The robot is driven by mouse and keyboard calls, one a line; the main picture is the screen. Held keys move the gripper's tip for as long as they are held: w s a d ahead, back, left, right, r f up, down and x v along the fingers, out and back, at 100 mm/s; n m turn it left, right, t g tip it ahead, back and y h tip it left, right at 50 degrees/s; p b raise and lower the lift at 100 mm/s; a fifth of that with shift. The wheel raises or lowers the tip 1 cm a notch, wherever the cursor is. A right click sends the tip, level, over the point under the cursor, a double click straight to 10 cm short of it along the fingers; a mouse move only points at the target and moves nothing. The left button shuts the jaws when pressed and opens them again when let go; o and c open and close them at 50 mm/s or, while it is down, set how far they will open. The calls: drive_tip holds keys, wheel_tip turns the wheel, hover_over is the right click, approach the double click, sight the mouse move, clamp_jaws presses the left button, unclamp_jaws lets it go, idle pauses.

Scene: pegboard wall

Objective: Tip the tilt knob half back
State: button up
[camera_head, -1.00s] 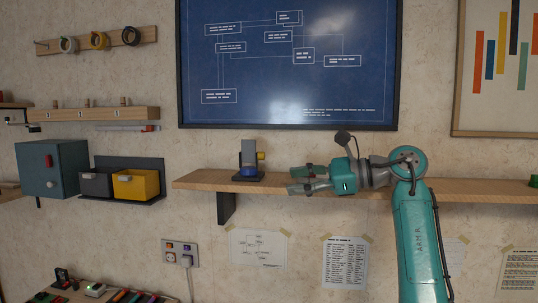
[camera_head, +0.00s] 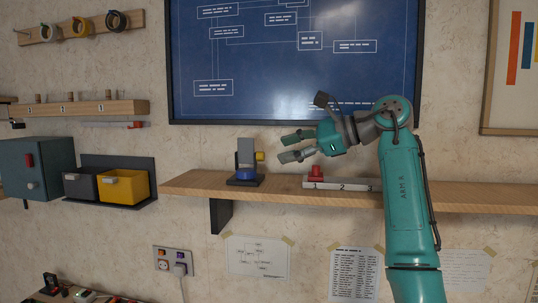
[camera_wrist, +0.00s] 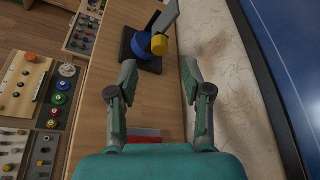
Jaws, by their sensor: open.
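A small stand with a black base (camera_head: 246,181), a blue round part (camera_head: 246,174) and an upright grey plate (camera_head: 246,152) sits on the wooden shelf. Its yellow knob (camera_head: 260,156) sticks out on the right side. In the wrist view the yellow knob (camera_wrist: 159,44) lies beyond the fingertips, roughly between their lines, with the blue part (camera_wrist: 141,45) beside it. My gripper (camera_head: 287,147) is open and empty, to the right of the knob and apart from it. Both fingers also show in the wrist view (camera_wrist: 158,70).
A pale rail numbered 1, 2, 3 (camera_head: 341,185) with a red block (camera_head: 316,174) lies on the shelf (camera_head: 200,183) below my gripper. A framed blue board (camera_head: 290,60) hangs behind. Yellow (camera_head: 125,186) and dark bins are at left. Shelf between knob and rail is clear.

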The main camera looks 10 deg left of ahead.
sight(264, 155)
drive_tip(key=shift+x, duration=2.9)
clamp_jaws()
